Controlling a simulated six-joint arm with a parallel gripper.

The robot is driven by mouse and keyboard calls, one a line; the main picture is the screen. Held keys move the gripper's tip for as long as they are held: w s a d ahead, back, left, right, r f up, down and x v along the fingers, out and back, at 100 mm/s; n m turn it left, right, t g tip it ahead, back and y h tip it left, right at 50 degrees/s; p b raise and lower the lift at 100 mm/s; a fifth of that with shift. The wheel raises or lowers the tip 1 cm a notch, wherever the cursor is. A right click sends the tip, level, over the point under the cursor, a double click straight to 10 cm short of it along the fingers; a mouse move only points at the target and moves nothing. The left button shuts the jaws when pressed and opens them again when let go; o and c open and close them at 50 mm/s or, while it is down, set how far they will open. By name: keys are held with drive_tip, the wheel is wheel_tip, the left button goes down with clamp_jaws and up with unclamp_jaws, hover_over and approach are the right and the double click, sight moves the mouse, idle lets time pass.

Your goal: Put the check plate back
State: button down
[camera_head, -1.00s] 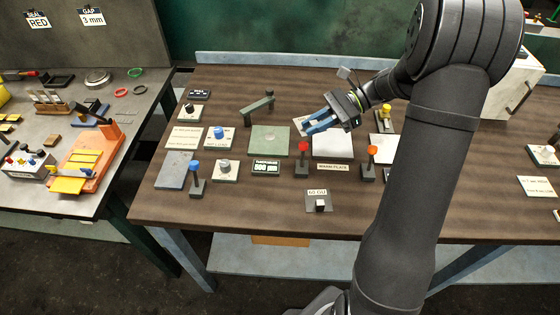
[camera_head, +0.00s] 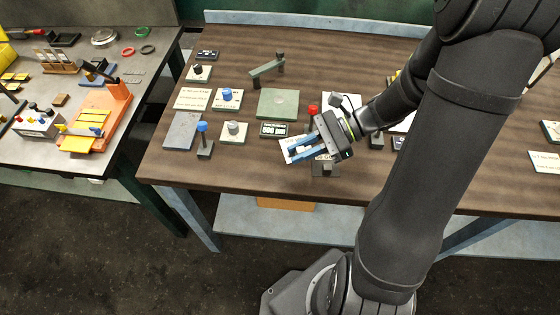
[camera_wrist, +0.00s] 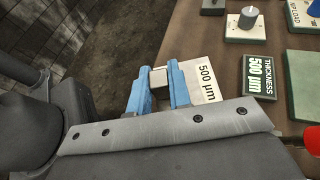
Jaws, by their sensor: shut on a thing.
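A white plate marked "500 µm" (camera_wrist: 207,82), which I take to be the check plate, is at my blue gripper fingers (camera_wrist: 160,72) in the wrist view. The fingers are shut with a small pale block (camera_wrist: 158,84) between them. The plate spreads out beside the right finger, and part of it is hidden behind that finger. In the head view my gripper (camera_head: 298,150) is over the front middle of the table, pointing left. Whether the plate touches the table cannot be told.
A dark plate with a knob (camera_head: 326,167) lies just below my gripper near the front edge. The thickness display reading 500 µm (camera_head: 273,129) and a green pad (camera_head: 278,104) are left of it. A red-topped post (camera_head: 313,111) stands behind. Bare wood (camera_head: 235,165) lies front left.

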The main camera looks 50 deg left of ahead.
sight(280, 169)
drive_tip(key=s+a+f, duration=0.1)
drive_tip(key=a, duration=0.1)
drive_tip(key=s+a+f, duration=0.1)
drive_tip(key=s+f, duration=0.1)
drive_tip(key=shift+s+a+f, duration=0.1)
drive_tip(key=shift+s+a, duration=0.05)
drive_tip(key=shift+a, duration=0.2)
drive_tip(key=shift+f, duration=1.9)
drive_tip(key=shift+f, duration=0.1)
drive_tip(key=c, duration=1.3)
unclamp_jaws()
drive_tip(key=v, duration=1.2)
drive_tip(key=shift+r, duration=0.25)
